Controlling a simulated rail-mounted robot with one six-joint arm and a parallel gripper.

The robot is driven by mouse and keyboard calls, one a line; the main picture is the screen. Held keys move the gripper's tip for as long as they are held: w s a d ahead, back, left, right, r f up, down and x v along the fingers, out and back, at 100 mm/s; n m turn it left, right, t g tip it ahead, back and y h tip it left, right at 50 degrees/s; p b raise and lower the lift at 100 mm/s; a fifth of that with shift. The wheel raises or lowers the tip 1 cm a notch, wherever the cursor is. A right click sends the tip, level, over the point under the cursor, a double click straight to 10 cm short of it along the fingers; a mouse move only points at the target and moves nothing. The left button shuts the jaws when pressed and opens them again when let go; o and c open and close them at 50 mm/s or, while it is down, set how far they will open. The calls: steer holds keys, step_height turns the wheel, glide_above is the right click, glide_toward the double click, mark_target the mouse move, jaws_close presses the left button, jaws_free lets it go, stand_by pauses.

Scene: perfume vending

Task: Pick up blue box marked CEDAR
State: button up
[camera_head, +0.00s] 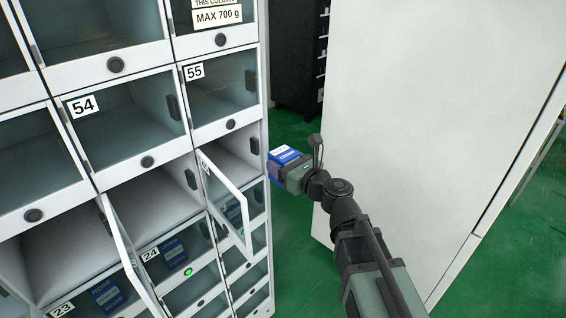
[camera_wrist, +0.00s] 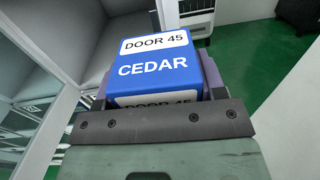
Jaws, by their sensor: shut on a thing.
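The blue box marked CEDAR (camera_wrist: 158,68) has white labels reading DOOR 45. In the wrist view my gripper (camera_wrist: 155,100) is shut on it, with the box between the fingers and its top face showing. In the head view the blue box (camera_head: 285,154) is at the end of my arm, and my gripper (camera_head: 284,170) is around it. The box is held in the air, just right of the locker wall and near an open glass door. The lower part of the box is hidden by the gripper.
The locker wall (camera_head: 117,66) fills the left, with glass doors numbered 54 and 55. An open door (camera_head: 226,200) swings out close to my gripper; another open door (camera_head: 131,258) is lower left. Blue boxes (camera_head: 110,294) sit behind lower doors. A white panel (camera_head: 430,110) stands right.

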step_height(320, 180, up, 21)
steer(key=p, duration=1.9)
